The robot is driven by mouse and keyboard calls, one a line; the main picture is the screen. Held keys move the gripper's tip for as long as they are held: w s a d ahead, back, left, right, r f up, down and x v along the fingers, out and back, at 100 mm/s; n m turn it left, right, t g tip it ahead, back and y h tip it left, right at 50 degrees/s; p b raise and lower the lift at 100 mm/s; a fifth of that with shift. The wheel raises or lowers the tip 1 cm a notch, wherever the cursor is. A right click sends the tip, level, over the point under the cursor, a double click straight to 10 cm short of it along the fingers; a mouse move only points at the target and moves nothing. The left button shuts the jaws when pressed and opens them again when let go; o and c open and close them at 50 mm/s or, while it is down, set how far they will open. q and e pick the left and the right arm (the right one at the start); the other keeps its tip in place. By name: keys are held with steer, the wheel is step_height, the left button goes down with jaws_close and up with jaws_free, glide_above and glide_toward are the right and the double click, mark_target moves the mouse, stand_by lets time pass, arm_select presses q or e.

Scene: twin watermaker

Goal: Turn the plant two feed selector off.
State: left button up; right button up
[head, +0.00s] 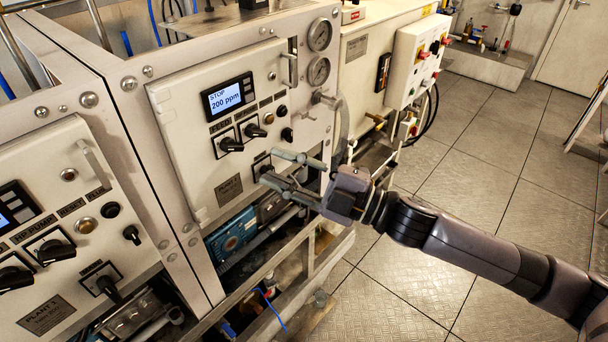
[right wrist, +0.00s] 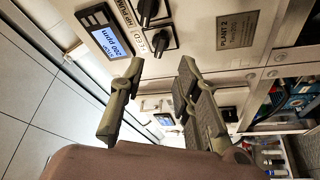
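The plant two panel (head: 205,180) has a lit display (head: 227,97) reading STOP, 200 ppm. Its feed selector (head: 231,145) is a black knob below the display, left of a second black knob (head: 255,131). In the right wrist view the feed selector (right wrist: 163,41) shows beside its FEED label. I cannot tell its exact setting. My right gripper (head: 271,166) is open and empty, below and right of the feed selector, in front of a lower knob that it partly hides. Its fingers (right wrist: 158,66) are apart from the feed selector. My left gripper is not in view.
The plant one panel (head: 45,308) with similar knobs is at the left. Gauges (head: 319,34) and a small valve (head: 325,98) are right of the plant two panel. A white control box (head: 417,60) stands farther right. The tiled floor (head: 475,140) on the right is clear.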

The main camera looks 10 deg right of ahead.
steer(key=shift+v, duration=2.25)
